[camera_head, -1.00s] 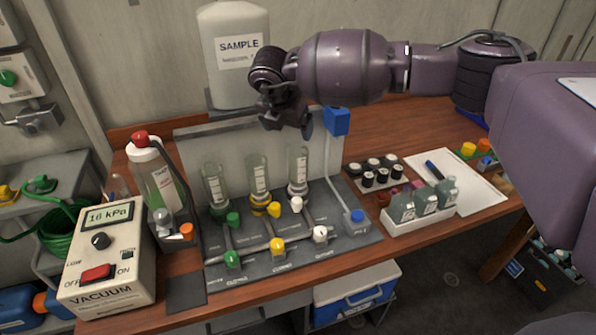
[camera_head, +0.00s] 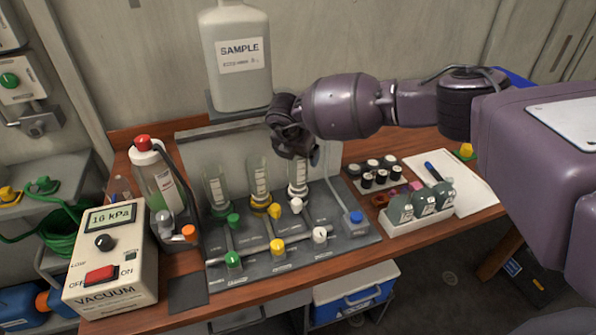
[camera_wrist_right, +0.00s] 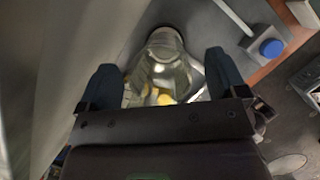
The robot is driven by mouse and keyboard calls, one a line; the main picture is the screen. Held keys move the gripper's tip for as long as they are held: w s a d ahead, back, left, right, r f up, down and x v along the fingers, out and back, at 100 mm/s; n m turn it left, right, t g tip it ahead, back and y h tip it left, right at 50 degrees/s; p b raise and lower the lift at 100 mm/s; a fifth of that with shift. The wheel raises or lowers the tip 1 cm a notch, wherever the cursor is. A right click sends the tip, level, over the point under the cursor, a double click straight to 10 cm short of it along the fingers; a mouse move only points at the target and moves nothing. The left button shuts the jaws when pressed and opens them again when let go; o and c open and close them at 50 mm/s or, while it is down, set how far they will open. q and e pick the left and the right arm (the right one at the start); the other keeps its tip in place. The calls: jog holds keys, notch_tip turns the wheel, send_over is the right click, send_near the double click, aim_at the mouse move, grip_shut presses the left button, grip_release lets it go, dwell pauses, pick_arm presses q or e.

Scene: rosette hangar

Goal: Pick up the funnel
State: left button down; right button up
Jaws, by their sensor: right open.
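Three clear funnels stand upright in a row on the grey filter manifold (camera_head: 345,240): one by the green valves (camera_head: 215,188), one by the yellow valves (camera_head: 259,180), one by the white valves (camera_head: 298,178). My right gripper (camera_head: 293,153) is over the top of the white-valve funnel and hides its rim. In the right wrist view, my right gripper (camera_wrist_right: 163,78) has its dark fingers apart, one on each side of a clear funnel (camera_wrist_right: 165,62), with gaps. I cannot tell how deep the fingers reach. My left gripper is not in view.
A SAMPLE jug (camera_head: 240,85) stands behind the manifold. A vacuum box (camera_head: 112,270) and a red-capped bottle (camera_head: 150,170) are at left.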

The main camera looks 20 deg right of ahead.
jog(key=shift+w+f, duration=0.1)
jog(key=shift+f, duration=0.2)
jog(key=shift+d, duration=0.1)
jog(key=c, duration=1.2)
jog(key=shift+c, duration=0.2)
jog(key=shift+r, duration=0.15)
